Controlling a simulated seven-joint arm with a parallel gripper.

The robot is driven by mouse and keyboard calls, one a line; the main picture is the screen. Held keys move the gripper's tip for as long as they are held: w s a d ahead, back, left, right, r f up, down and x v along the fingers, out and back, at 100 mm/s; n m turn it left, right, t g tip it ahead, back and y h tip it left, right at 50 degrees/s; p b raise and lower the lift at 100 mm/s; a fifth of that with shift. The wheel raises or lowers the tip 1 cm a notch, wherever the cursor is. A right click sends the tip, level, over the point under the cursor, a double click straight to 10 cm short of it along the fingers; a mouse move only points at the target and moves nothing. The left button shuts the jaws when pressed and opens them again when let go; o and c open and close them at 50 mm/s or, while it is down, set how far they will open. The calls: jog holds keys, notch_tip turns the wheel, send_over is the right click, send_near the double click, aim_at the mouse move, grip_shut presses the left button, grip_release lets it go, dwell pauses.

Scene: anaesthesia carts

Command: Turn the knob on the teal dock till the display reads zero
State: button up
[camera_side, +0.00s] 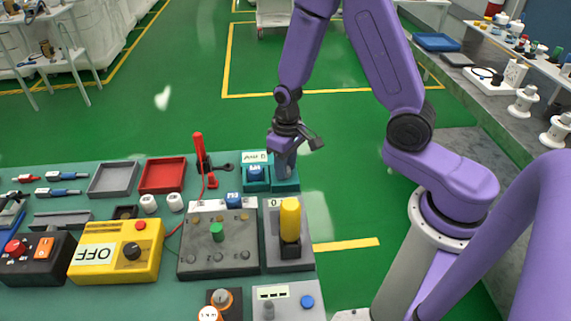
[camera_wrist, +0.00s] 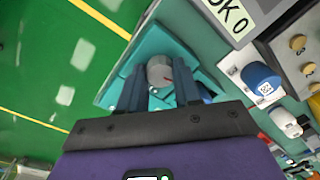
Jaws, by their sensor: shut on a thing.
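The teal dock (camera_side: 284,185) stands at the far right corner of the bench; in the wrist view it is a teal block (camera_wrist: 122,84) under my fingers. Its grey knob (camera_wrist: 159,69), round with a red mark, sits between my fingers. My gripper (camera_side: 285,165) points down at the dock and is shut on the knob. A small white display (camera_side: 255,157) stands at the back of the dock, its text too small to read surely. In the side view my gripper largely hides the knob.
A blue-capped part (camera_side: 255,173) stands left of my gripper. A grey box with a yellow handle (camera_side: 290,218) is just in front. A white plate ending in "K 0" (camera_wrist: 232,16) is near the dock. A red upright lever (camera_side: 199,150) stands to the left.

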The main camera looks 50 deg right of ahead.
aim_at(288, 168)
jog(key=shift+m, duration=0.6)
jog(key=o, duration=1.1)
jog(key=shift+c, duration=0.2)
notch_tip(288, 168, up, 18)
jog(key=shift+d+f, duration=0.25)
jog(key=shift+d, duration=0.15)
jog(key=shift+s, duration=0.15)
